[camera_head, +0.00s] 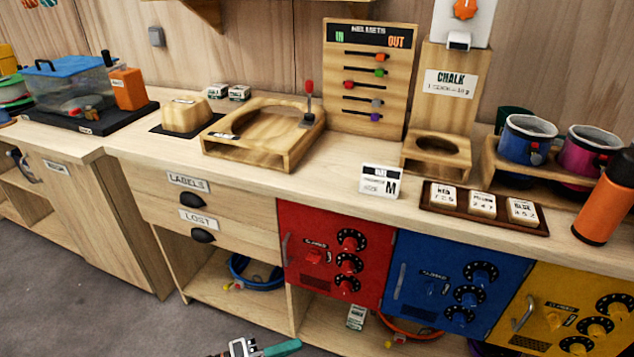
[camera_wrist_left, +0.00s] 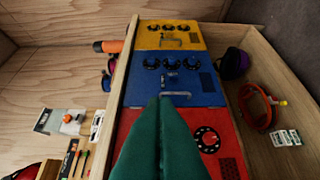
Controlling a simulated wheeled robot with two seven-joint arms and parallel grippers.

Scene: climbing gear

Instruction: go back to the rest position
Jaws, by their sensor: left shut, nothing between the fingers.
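My left gripper (camera_head: 285,347) shows at the bottom edge of the head view, low in front of the cabinet, with a teal finger pointing right. In the left wrist view its two green fingers (camera_wrist_left: 158,103) lie pressed together with nothing between them. In that view they overlap the red and blue cabinet doors, with the blue door's handle (camera_wrist_left: 176,94) near the tips. I cannot tell how far the tips are from the doors. My right gripper is in neither view.
The red (camera_head: 330,278), blue (camera_head: 420,312) and yellow (camera_head: 540,325) dial doors look shut. The counter (camera_head: 240,186) above holds a wooden tray (camera_head: 262,150), an orange bottle (camera_head: 605,200) and mugs. Shelves below hold coiled loops. Grey floor (camera_head: 115,310) at lower left is clear.

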